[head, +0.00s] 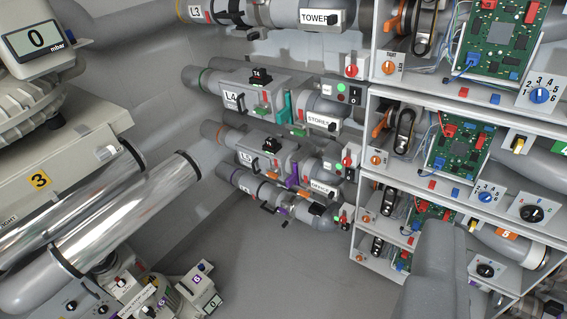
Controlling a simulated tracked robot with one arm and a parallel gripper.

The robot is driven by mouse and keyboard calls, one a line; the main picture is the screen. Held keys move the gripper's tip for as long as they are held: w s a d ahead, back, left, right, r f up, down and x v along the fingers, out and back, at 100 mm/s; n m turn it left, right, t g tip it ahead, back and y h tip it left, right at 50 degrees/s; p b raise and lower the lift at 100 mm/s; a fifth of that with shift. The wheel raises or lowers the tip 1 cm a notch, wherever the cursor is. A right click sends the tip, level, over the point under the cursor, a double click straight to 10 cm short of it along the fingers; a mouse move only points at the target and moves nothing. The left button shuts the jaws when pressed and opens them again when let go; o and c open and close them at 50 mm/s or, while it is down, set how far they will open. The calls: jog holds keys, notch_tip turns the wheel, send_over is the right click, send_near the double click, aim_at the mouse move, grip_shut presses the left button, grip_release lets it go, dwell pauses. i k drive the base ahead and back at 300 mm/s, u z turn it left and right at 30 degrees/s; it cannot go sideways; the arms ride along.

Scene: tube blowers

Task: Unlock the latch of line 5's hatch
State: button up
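Line 5's pipe, with an orange band, runs into a grey housing marked L5 (246,157) in the middle of the head view, below the L4 housing. A black knob (271,146) sits on top of the L5 housing. My gripper is not in view.
The L4 housing (246,97) with a green part is above, and a purple-banded line (260,190) is just below. A shelf rack with circuit boards (497,40) fills the right. Large shiny pipes (120,220) lie left. Grey floor (260,270) is clear at centre bottom.

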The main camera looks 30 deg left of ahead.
aim_at(272, 174)
jog(key=u, duration=0.5)
jog(key=i, duration=1.25)
jog(key=u, duration=0.8)
jog(key=k, duration=0.65)
jog(key=u, duration=0.25)
jog(key=i, duration=0.7)
jog(key=z, duration=0.15)
